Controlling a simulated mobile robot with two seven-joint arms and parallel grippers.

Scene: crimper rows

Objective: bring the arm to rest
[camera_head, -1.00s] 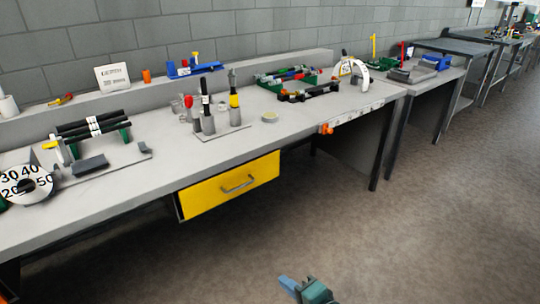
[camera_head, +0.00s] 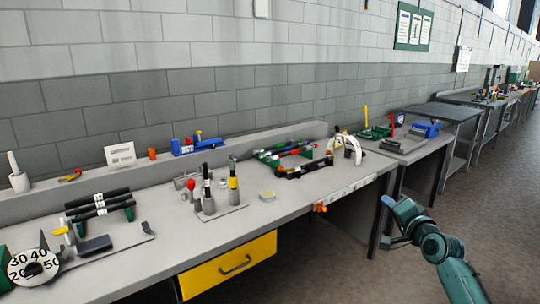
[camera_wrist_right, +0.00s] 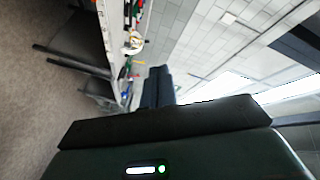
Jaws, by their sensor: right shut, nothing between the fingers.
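My right arm comes in from the lower right of the head view. Its gripper (camera_head: 390,224) is in front of the bench's right end, over the floor side and clear of the bench objects. It is shut and holds nothing. In the right wrist view, a dark part of my own gripper fills the lower half, and the room appears turned on its side. My left gripper is in neither view.
A long grey workbench (camera_head: 130,257) runs along the wall, with a yellow drawer (camera_head: 228,266) below. On it are a tool holder (camera_head: 222,212), a green tray (camera_head: 262,158) and a white arch (camera_head: 352,146). Open floor (camera_head: 345,280) lies in front.

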